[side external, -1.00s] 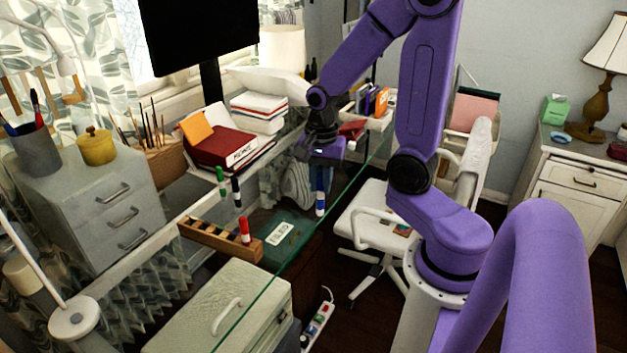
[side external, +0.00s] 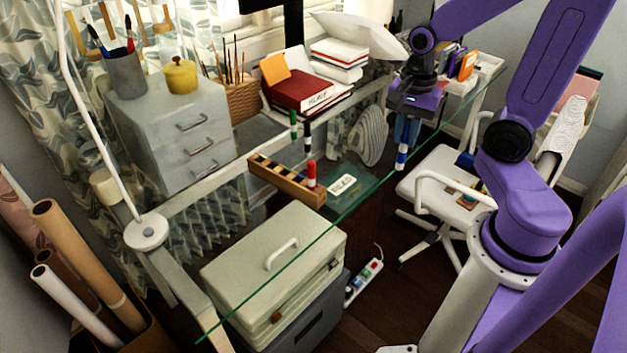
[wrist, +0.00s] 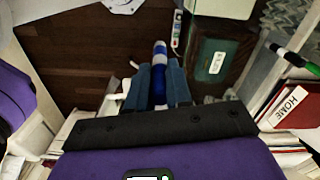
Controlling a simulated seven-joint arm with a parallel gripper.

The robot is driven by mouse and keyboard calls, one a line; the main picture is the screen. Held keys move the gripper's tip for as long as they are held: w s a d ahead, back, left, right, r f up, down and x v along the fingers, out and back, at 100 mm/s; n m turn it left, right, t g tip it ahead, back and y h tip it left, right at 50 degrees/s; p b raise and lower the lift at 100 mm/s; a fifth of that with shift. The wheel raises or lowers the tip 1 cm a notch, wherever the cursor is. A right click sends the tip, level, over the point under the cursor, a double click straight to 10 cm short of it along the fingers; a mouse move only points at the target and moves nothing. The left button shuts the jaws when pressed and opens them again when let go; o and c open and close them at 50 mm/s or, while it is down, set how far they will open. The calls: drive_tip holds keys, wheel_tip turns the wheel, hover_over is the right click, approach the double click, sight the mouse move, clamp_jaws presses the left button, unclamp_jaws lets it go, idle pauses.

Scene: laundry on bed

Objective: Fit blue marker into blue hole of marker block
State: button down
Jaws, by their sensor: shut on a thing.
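My gripper (side external: 406,128) is shut on the blue marker (side external: 402,154), which hangs upright, blue and white, below the fingers. The wrist view also shows the blue marker (wrist: 160,58) between my two fingers. The wooden marker block (side external: 275,176) lies on the glass desk, left of my gripper and nearer the camera. A red marker (side external: 311,175) stands upright at its right end, and open slots show to its left. The blue hole cannot be made out.
A green labelled pad (side external: 355,178) lies right of the block. Red and white books (side external: 300,92) are stacked behind. Grey drawers (side external: 165,125) stand at left. A white chair (side external: 440,180) is right of the glass edge.

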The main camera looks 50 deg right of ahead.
sight(408, 122)
wheel_tip(408, 122, up, 4)
drive_tip(key=shift+f, duration=0.1)
drive_tip(key=w+a+n, duration=0.1)
drive_tip(key=w+a, duration=0.4)
drive_tip(key=w, duration=0.6)
drive_tip(key=w+a, duration=0.6)
drive_tip(key=w, duration=0.4)
wheel_tip(408, 122, down, 17)
drive_tip(key=shift+w, duration=0.35)
drive_tip(key=shift+f, duration=0.2)
drive_tip(key=c, duration=1.3)
unclamp_jaws()
